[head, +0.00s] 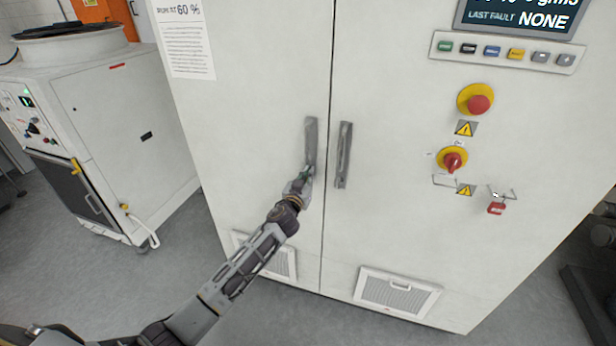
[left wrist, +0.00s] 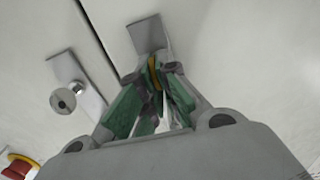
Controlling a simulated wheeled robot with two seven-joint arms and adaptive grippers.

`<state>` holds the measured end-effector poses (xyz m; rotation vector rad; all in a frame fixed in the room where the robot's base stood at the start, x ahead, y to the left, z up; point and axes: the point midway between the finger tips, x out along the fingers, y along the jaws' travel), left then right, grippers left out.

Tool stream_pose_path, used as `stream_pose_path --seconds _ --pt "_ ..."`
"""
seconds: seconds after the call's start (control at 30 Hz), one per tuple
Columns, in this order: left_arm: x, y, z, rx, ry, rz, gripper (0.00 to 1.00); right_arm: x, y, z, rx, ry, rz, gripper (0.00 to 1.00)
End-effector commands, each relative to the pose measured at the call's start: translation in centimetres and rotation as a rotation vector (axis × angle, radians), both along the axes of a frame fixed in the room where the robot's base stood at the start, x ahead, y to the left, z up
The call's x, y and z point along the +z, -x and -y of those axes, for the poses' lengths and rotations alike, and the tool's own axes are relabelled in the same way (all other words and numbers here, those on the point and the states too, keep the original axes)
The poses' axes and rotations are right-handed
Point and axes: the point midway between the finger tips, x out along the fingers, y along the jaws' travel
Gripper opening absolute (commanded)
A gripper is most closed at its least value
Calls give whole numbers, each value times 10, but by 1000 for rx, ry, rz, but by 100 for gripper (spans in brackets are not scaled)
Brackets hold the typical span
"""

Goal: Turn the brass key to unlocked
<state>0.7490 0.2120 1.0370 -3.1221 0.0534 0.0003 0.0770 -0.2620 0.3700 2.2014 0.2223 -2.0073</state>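My left gripper (head: 305,174) is at the lower end of the left door handle (head: 311,138) on the white cabinet. In the left wrist view, the green-padded fingers of this gripper (left wrist: 160,72) come together around a small brass-coloured piece, which I take to be the brass key (left wrist: 154,73). It stands at the near end of the grey handle plate (left wrist: 147,33). The fingertips hide much of the key, so its turn angle is hard to read. In the head view the key is hidden by the gripper. My right gripper is not in view.
The right door handle (head: 344,155) is close beside, across the door seam. A red emergency button (head: 478,104), a red rotary switch (head: 453,161) and a red padlock (head: 496,208) are further right. A white machine (head: 120,130) stands at left.

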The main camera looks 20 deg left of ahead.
Motion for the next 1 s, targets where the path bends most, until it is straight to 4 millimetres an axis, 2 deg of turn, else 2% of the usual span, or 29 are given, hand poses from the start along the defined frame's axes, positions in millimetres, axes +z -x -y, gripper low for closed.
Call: stream_pose_path --seconds 0.37,1.0 --pt "0 0 2 0 -137 6 0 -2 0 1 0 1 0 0" --pt "-2 0 7 0 -594 21 0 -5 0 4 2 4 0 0"
